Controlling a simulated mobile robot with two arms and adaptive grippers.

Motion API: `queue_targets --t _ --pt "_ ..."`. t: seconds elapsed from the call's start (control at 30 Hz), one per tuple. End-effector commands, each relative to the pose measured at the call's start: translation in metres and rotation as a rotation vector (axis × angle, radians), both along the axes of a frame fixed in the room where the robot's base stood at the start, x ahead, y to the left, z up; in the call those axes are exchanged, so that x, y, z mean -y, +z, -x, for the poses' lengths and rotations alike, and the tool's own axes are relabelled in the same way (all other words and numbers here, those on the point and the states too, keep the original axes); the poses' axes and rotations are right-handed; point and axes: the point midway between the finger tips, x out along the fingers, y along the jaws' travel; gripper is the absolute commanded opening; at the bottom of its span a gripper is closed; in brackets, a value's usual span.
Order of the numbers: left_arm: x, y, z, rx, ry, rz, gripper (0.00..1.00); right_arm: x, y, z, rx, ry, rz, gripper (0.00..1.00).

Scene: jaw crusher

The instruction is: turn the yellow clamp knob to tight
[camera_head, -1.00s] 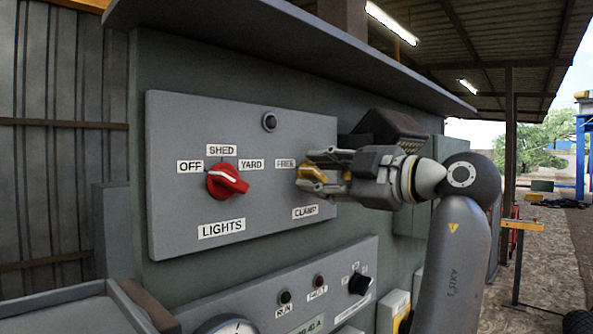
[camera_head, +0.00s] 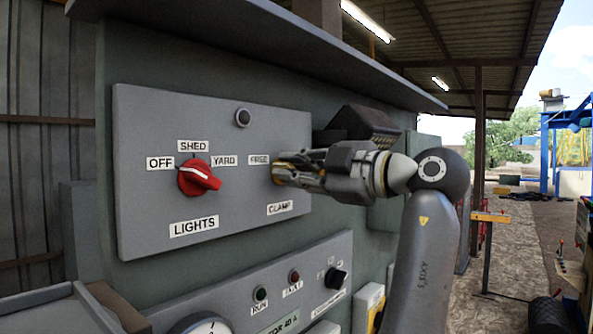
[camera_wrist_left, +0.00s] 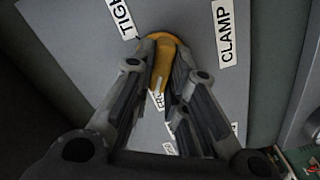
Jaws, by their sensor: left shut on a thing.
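The yellow clamp knob (camera_head: 279,173) is on the upper grey panel, to the right of the FREE label (camera_head: 258,159) and above the CLAMP label (camera_head: 279,208). My left gripper (camera_head: 281,174) reaches in from the right and is shut on the knob, which it mostly hides. In the left wrist view the yellow knob (camera_wrist_left: 162,62) sits between the two fingers. A pale mark on it points toward the FREE label, partly seen between the fingers. The TIGHT label (camera_wrist_left: 124,17) is at the top left there, partly cut off. My right gripper is not in view.
The red lights knob (camera_head: 198,178) is left of the clamp knob on the same panel (camera_head: 140,125). A lower panel with lamps and a black knob (camera_head: 336,277) is below. An overhanging hood (camera_head: 250,45) runs above. A dark box (camera_head: 362,122) sticks out behind my gripper.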

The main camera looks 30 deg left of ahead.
Motion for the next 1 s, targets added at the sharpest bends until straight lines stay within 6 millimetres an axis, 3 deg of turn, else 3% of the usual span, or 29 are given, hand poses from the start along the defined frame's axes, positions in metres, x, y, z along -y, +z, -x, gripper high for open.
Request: queue_targets --t 0.37,1.0 --pt "-0.001 0.002 0.0 -0.184 0.003 -0.019 0.0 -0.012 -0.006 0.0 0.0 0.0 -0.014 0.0" --pt "-0.001 0.007 -0.003 -0.782 0.004 -0.07 0.0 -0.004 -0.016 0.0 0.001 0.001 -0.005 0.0"
